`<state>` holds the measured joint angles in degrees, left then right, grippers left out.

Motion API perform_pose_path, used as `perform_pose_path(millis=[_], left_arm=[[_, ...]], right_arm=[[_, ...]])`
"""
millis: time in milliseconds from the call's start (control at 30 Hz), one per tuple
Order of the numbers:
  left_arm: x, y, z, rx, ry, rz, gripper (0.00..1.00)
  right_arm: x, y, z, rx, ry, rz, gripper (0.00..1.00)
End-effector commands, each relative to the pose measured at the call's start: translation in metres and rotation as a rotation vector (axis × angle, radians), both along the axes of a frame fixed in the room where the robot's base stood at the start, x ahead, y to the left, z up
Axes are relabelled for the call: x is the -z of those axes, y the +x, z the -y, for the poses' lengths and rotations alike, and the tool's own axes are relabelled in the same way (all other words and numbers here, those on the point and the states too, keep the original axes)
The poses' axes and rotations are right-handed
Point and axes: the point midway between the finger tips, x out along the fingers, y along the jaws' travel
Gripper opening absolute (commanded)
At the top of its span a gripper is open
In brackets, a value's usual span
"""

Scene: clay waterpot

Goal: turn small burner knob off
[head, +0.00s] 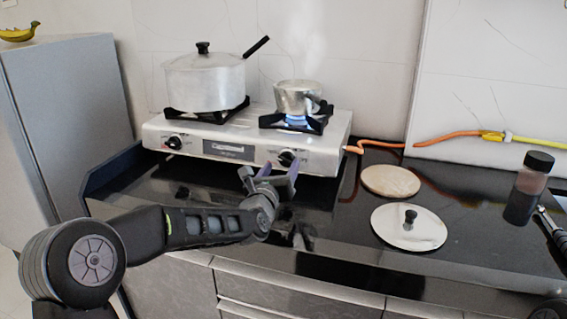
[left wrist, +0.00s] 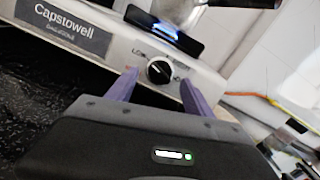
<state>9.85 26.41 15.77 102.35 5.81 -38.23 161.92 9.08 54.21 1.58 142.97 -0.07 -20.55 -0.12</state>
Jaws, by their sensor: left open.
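The small burner knob (head: 286,159) is a black dial on the right of the stove's (head: 222,128) white front panel. In the left wrist view the knob (left wrist: 159,71) shows ahead, with lettering on the panel beside it. My left gripper (head: 270,174) is open just in front of the knob. In the left wrist view its purple fingers (left wrist: 159,90) stand on either side of the knob; contact cannot be told. A blue flame (head: 298,121) burns under the small steaming pot (head: 297,97).
A large lidded pot (head: 205,82) stands on the left burner, above the other knob (head: 174,142). An orange hose (head: 375,146) runs right from the stove. A round board (head: 391,181), a pot lid (head: 409,227) and a dark bottle (head: 528,188) occupy the counter's right side.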

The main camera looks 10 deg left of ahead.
Motion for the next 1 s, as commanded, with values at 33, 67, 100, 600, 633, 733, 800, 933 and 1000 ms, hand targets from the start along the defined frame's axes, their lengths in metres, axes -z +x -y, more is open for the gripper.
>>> perform_pose_path(millis=[33, 67, 100, 600, 633, 733, 800, 933, 1000], left_arm=[[0.000, 0.008, 0.000, 0.000, 0.000, 0.000, 0.60], [0.000, 0.012, 0.000, 0.000, 0.000, 0.000, 0.60], [0.000, 0.018, 0.001, 0.000, 0.000, -0.001, 0.60], [0.000, 0.032, 0.000, -0.001, 0.001, 0.000, 0.56], [0.000, 0.032, 0.000, -0.001, 0.001, 0.000, 0.54], [0.000, 0.032, 0.000, -0.001, 0.001, 0.000, 0.45], [0.000, 0.032, 0.000, -0.001, 0.001, 0.000, 0.40], [0.000, 0.031, 0.000, -0.001, 0.001, 0.000, 0.29], [0.000, 0.031, 0.000, -0.001, 0.001, 0.000, 0.23]], right_arm=[[-0.002, 0.000, 0.000, 0.000, 0.000, 0.000, 0.36], [-0.003, 0.000, 0.000, 0.000, 0.000, 0.000, 0.36], [-0.003, 0.000, 0.000, 0.000, 0.000, 0.000, 0.36], [-0.004, 0.000, 0.000, 0.000, 0.000, 0.000, 0.36], [-0.004, 0.000, 0.000, 0.000, 0.000, 0.000, 0.36], [-0.004, 0.000, 0.000, 0.000, 0.000, 0.000, 0.36], [-0.004, 0.000, 0.000, 0.000, 0.000, 0.000, 0.36], [-0.004, 0.000, 0.000, 0.000, 0.000, 0.000, 0.36], [-0.004, 0.000, 0.000, 0.000, 0.000, 0.000, 0.36]])
